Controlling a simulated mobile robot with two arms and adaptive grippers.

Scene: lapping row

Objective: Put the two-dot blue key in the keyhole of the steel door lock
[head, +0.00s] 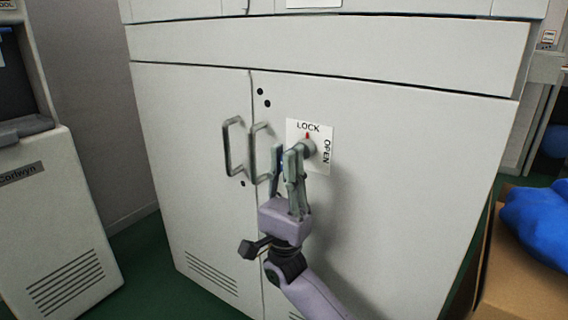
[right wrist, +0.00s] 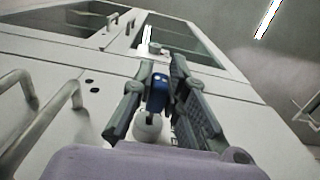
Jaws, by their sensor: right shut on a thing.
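My right gripper (head: 287,152) is shut on a blue key, at the front of the steel door lock (head: 309,148). In the right wrist view the blue key (right wrist: 158,95) sits between the two fingers (right wrist: 160,92), with a pale dot on its head; a second dot is not clear. The round lock body (right wrist: 150,127) shows just below and behind the key. The key's tip and the keyhole are hidden, so I cannot tell whether the tip is inside. The lock's plate (head: 320,168) reads LOCK and OPEN, with a red mark at LOCK. My left gripper is out of view.
The lock is on the right door of a pale cabinet (head: 400,180). Two bar handles (head: 233,147) stick out just left of my gripper. A cardboard box (head: 530,270) with a blue item (head: 540,215) stands at the right. A grey machine (head: 55,220) stands at the left.

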